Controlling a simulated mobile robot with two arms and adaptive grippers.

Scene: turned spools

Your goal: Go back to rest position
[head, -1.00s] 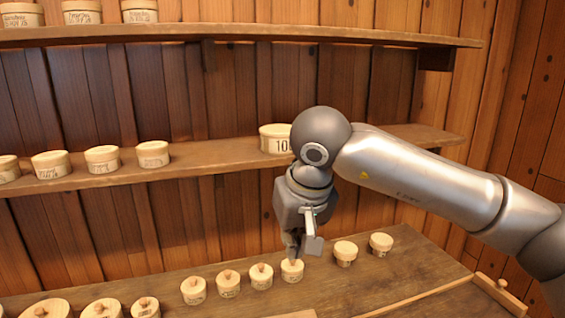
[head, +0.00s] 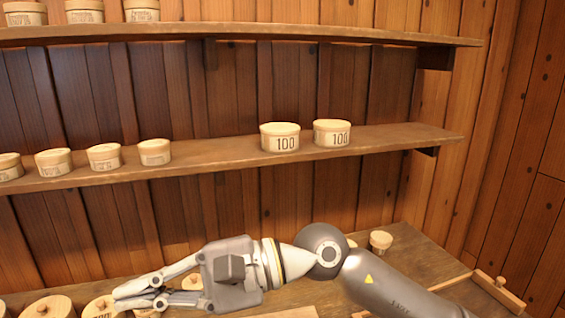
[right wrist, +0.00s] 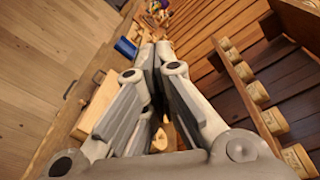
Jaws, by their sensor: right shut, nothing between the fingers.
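My right gripper (head: 118,298) points left, low in front of the workbench (head: 420,258), and its fingers look closed with nothing between them. Its arm comes in from the lower right. In the right wrist view the long grey fingers (right wrist: 156,52) run up the picture side by side. Several small lidded wooden pots stand on the bench; the gripper and arm hide part of the row. One pot (head: 380,241) shows clear at the right, and a larger one (head: 48,307) at the lower left is partly visible. My left gripper is not in view.
The middle shelf (head: 220,158) holds two pots marked 100 (head: 280,138) (head: 332,133) and several smaller pots at the left. The upper shelf (head: 300,33) carries more pots. A knobbed wooden strip (head: 500,292) edges the bench. In the wrist view a blue object (right wrist: 126,47) lies farther off.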

